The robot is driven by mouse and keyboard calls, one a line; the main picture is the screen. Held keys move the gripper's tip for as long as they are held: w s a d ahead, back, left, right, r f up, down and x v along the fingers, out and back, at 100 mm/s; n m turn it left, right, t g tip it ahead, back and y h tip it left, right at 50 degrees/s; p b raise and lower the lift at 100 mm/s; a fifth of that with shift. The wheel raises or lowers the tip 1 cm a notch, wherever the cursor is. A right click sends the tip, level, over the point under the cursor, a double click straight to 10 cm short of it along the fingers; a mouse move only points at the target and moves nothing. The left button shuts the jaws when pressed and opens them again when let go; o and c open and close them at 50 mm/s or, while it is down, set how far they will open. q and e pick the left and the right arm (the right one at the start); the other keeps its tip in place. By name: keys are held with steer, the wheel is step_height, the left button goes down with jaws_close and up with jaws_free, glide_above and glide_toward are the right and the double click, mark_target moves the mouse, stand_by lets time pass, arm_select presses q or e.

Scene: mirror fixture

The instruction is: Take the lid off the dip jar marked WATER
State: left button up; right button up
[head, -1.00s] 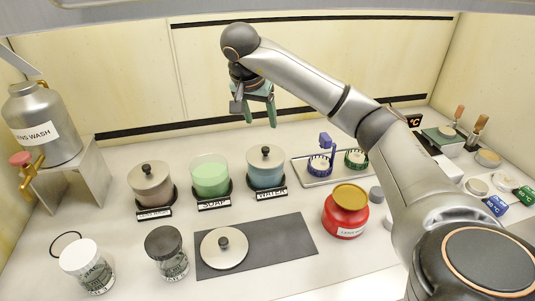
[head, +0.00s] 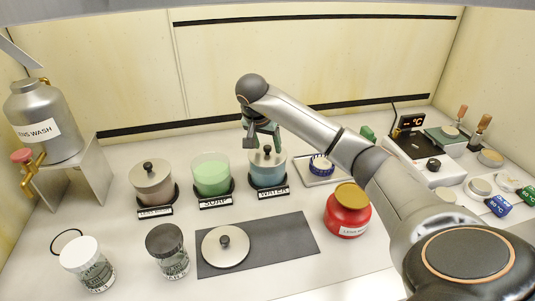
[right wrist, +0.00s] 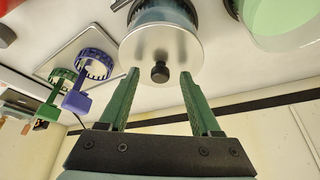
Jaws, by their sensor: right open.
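The WATER jar (head: 268,177) holds blue liquid and stands upright at the right end of the row of dip jars. Its round metal lid (head: 260,161) with a black knob is on top. In the right wrist view the lid (right wrist: 160,48) faces me, and its black knob (right wrist: 160,74) is between the fingertips. My right gripper (head: 265,145) is open at the lid, with its green fingers (right wrist: 160,86) on either side of the knob. I see a gap at each side of the knob. My left gripper is not in view.
The SOAP jar (head: 212,176) stands open beside it, with a lidded jar (head: 152,184) further left. A loose lid (head: 226,252) lies on the dark mat (head: 290,240). A red jar (head: 347,214) is in front, and a tray (head: 312,180) with a blue basket (right wrist: 95,64) is to the right.

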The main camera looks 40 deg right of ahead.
jaws_close()
stand_by(0.5)
